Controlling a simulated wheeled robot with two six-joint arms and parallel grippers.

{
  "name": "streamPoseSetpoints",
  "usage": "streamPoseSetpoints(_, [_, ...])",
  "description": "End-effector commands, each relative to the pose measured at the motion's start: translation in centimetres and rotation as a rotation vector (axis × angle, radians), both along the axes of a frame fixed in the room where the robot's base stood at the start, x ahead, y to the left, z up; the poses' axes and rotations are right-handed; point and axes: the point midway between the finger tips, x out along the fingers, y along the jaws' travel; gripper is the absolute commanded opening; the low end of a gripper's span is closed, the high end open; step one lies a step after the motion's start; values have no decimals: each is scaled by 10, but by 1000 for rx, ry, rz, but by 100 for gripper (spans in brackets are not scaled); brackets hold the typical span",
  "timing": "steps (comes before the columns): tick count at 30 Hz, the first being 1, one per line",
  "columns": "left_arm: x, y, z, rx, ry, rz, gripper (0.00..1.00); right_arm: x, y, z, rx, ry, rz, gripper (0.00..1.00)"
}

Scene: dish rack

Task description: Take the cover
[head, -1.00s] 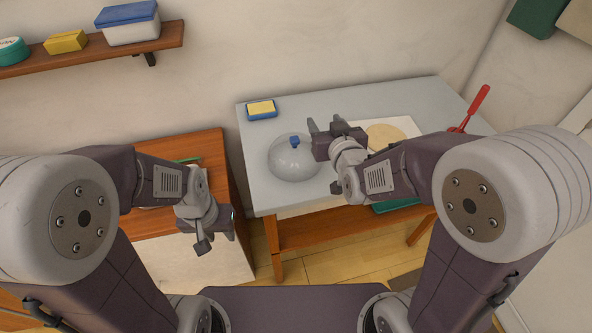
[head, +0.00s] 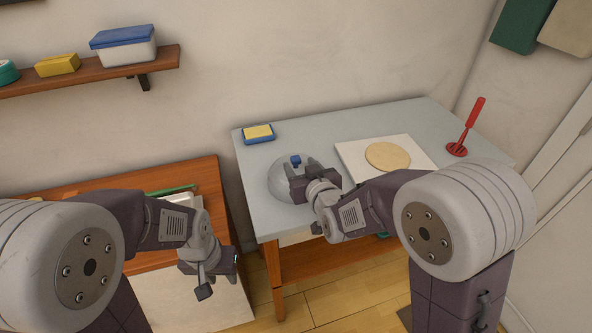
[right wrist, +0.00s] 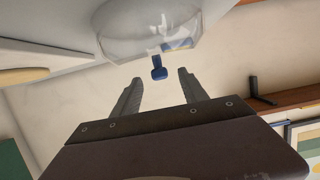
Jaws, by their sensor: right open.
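The clear dome cover (head: 278,178) with a blue knob (head: 295,160) stands on the left part of the grey table. My right gripper (head: 298,167) is open, its two fingers pointing at the knob from the front. In the right wrist view the cover (right wrist: 150,30) hangs at the top of the picture, and the blue knob (right wrist: 159,72) shows between the open fingertips (right wrist: 158,78). I cannot tell whether the fingers touch it. My left gripper (head: 204,286) is low over the left cabinet's front, away from the cover; its jaw gap is not clear.
On the grey table (head: 400,118) are a yellow sponge on a blue holder (head: 258,133), a white board (head: 352,150) with a tan disc (head: 388,156), and a red-handled tool (head: 467,130). A wooden cabinet (head: 215,180) stands left. A shelf (head: 110,75) hangs above it.

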Motion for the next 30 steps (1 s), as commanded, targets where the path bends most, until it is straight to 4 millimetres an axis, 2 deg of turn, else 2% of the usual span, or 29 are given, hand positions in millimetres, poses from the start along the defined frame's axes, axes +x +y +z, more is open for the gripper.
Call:
streamPoseSetpoints(6, [0, 0, 3, 0, 0, 0, 36, 33, 9, -13, 0, 1, -1, 51])
streamPoseSetpoints(9, [0, 0, 3, 0, 0, 0, 36, 43, 12, -16, 1, 0, -1, 51])
streamPoseSetpoints(16, [0, 0, 3, 0, 0, 0, 36, 46, 13, -17, 1, 0, 0, 51])
streamPoseSetpoints(17, [0, 0, 3, 0, 0, 0, 36, 46, 13, -17, 1, 0, 0, 45])
streamPoseSetpoints(21, [0, 0, 3, 0, 0, 0, 36, 46, 13, -17, 1, 0, 0, 6])
streamPoseSetpoints(22, [0, 0, 3, 0, 0, 0, 36, 46, 13, -17, 1, 0, 0, 0])
streamPoseSetpoints(30, [0, 0, 3, 0, 0, 0, 36, 45, 13, -17, 1, -1, 0, 0])
